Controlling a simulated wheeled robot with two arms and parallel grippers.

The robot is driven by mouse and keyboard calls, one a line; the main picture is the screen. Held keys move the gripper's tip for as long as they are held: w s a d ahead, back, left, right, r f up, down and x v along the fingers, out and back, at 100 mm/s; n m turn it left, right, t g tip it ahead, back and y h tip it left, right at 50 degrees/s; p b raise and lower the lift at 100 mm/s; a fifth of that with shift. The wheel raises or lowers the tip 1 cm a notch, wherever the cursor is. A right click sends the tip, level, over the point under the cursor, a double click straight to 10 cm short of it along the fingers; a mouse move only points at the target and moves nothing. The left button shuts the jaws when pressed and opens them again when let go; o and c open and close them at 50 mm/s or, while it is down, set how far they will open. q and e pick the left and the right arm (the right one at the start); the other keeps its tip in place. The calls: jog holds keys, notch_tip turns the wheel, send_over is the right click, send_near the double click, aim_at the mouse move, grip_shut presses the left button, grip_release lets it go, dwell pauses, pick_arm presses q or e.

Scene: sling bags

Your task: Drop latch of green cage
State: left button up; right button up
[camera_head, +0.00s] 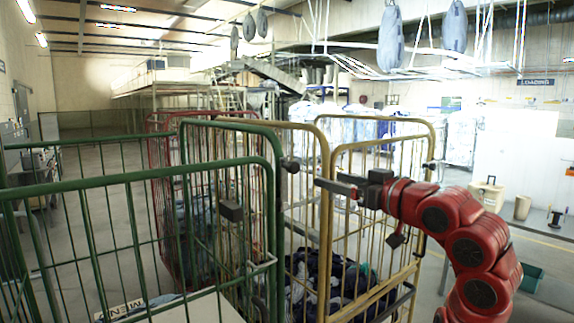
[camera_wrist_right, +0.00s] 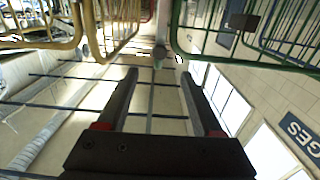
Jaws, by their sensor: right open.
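The green cage (camera_head: 130,178) stands at the left front of the head view, its bars close to me. Which of these is the latch, I cannot tell. My right gripper (camera_head: 328,184) is open and empty, reaching left in front of the yellow cage, to the right of the green cage. In the right wrist view, the green cage frame (camera_wrist_right: 177,30) and a rounded knob (camera_wrist_right: 160,53) lie beyond the open fingers (camera_wrist_right: 158,78). My left gripper is not in view.
A yellow cage (camera_head: 378,143) holding dark cloth (camera_head: 335,275) stands just right of the green one. A red cage (camera_head: 165,190) stands behind. Blue-grey sling bags (camera_head: 391,40) hang overhead. Open floor lies at the right, with a green bin (camera_head: 530,278).

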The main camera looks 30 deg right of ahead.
aim_at(296, 168)
jog(key=w+p, duration=0.1)
jog(key=w, duration=0.3)
jog(key=w+p, duration=0.2)
jog(key=w, duration=0.3)
jog(key=w+a+p, duration=0.1)
jog(key=w+p, duration=0.1)
jog(key=w, duration=0.3)
jog(key=shift+a+r, duration=0.1)
jog(key=shift+r, duration=0.05)
jog(key=shift+w, duration=0.35)
grip_shut()
dwell(0.4)
